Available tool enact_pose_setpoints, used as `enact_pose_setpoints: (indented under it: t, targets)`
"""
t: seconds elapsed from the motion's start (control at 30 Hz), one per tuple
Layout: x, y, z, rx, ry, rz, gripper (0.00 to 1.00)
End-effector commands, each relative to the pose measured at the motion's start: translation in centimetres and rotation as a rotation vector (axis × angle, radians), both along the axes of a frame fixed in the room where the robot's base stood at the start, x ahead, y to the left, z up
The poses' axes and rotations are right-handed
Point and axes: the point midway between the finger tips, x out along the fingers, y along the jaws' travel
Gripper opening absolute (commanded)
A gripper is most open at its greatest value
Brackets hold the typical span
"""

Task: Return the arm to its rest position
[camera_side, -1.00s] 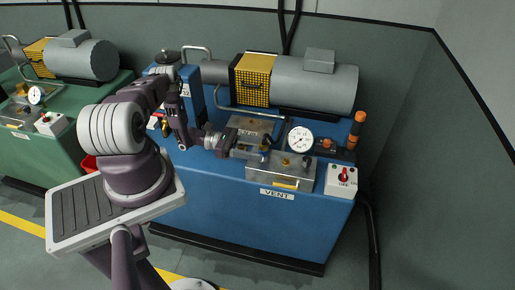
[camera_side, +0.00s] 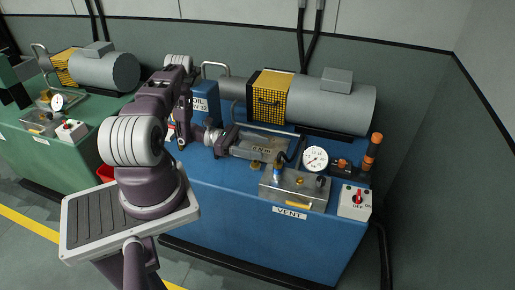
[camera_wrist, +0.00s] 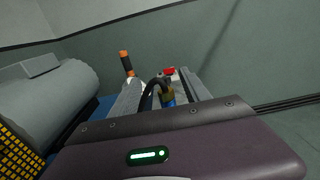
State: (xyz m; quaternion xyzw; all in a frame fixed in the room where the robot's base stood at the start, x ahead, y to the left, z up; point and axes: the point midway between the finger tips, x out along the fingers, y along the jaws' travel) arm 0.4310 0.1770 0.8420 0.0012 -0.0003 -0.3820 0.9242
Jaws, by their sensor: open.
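My gripper (camera_side: 270,150) is open above the blue console (camera_side: 260,225), left of and behind the metal VENT block (camera_side: 298,190). In the wrist view, its two fingers (camera_wrist: 163,88) stand apart. A blue fitting with a black hose (camera_wrist: 168,98) shows between them, farther off, and appears not to be held. In the side view this fitting (camera_side: 279,170) stands on the left part of the block, apart from the fingers. The top of the console under the gripper is partly hidden.
A grey motor with a yellow grille (camera_side: 325,103) lies behind the gripper. A round gauge (camera_side: 315,158), an orange-topped post (camera_side: 373,150) and a red switch box (camera_side: 355,201) stand to the right. A green console (camera_side: 50,150) is at left.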

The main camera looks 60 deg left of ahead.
Motion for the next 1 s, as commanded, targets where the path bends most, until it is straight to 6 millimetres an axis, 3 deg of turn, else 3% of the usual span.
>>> enact_pose_setpoints:
  t: [0.17, 0.27, 0.3, 0.37, 0.53, 0.67, 0.8, 1.0]
  targets:
    - [1.2, -1.1, 0.2, 0.001, 0.022, -0.034, 0.55]
    - [4.1, -4.4, 0.7, 0.006, 0.091, -0.122, 0.55]
    - [5.6, -6.3, 1.1, 0.013, 0.132, -0.169, 0.55]
    - [6.0, -7.2, 4.2, 0.114, 0.107, -0.268, 0.55]
    - [5.3, -12.3, 12.6, 0.422, 0.013, -0.582, 0.55]
    - [2.5, -16.9, 19.0, 0.717, -0.096, -0.838, 0.55]
    - [-2.6, -21.1, 24.6, 1.088, -0.258, -1.091, 0.55]
    - [-11.0, -23.6, 29.5, 1.648, -0.557, -1.318, 0.55]
